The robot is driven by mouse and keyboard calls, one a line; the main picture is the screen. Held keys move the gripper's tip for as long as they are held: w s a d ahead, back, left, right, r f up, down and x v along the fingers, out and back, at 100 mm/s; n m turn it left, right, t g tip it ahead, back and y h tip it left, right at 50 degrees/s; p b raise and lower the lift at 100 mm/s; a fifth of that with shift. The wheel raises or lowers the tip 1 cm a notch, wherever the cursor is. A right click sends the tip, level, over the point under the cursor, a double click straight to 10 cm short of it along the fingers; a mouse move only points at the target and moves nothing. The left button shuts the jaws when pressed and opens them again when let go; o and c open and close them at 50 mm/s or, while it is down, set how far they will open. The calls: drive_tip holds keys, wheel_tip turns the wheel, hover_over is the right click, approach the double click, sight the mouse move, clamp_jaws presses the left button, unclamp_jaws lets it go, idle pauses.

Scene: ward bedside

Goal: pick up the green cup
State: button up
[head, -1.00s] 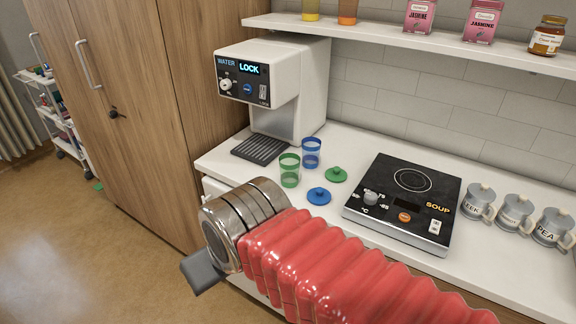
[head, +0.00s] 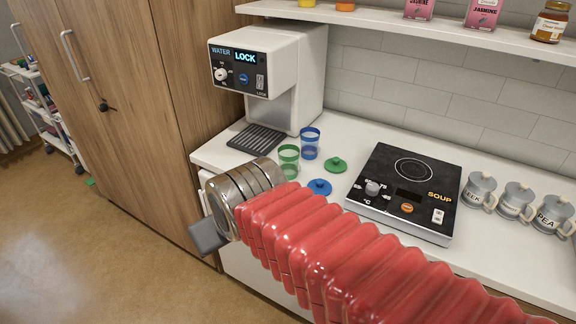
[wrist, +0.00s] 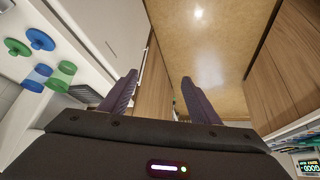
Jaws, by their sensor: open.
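The green cup (head: 289,160) stands upright on the white counter (head: 343,128), just left of a blue cup (head: 310,143). It is see-through with a green band, and my arm is close in front of it in the head view. The cup also shows in the wrist view (wrist: 60,75), at the left, outside the jaws. My gripper (wrist: 157,80) is open, and no object shows between its fingers, which have cabinet doors and floor behind them. In the head view only a grey part of my gripper (head: 207,236) shows, off the counter's front left corner; the fingertips are hidden there.
A green lid (head: 335,164) and a blue lid (head: 320,187) lie right of the cups. A water dispenser (head: 268,75) stands behind them. A black hot plate (head: 404,190) and several grey mugs (head: 515,199) stand further right. A tall wooden cabinet (head: 130,110) borders the counter's left side.

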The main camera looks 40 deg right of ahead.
drive_tip(key=o, duration=0.4)
drive_tip(key=shift+m+t+h, duration=0.7)
drive_tip(key=shift+h, duration=0.1)
drive_tip(key=w+d, duration=0.2)
drive_tip(key=w+d+f, duration=0.1)
drive_tip(key=w+d, duration=0.1)
drive_tip(key=d, duration=0.1)
drive_tip(key=w+d+f, duration=0.1)
drive_tip(key=w+d, duration=0.1)
drive_tip(key=shift+w+d, duration=0.25)
drive_tip(key=shift+w, duration=0.05)
drive_tip(key=m+t+h, duration=0.3)
drive_tip(key=t+h, duration=0.1)
drive_tip(key=t, duration=0.1)
approach(289, 163)
drive_tip(key=shift+w+d+f, duration=0.35)
drive_tip(key=shift+w+f, duration=0.15)
drive_tip(key=shift+w, duration=0.1)
drive_tip(key=shift+w+d+f, duration=0.3)
drive_tip(key=shift+w+f, duration=0.25)
drive_tip(key=shift+w, duration=0.1)
drive_tip(key=shift+s+d, duration=0.15)
drive_tip(key=shift+d, duration=0.3)
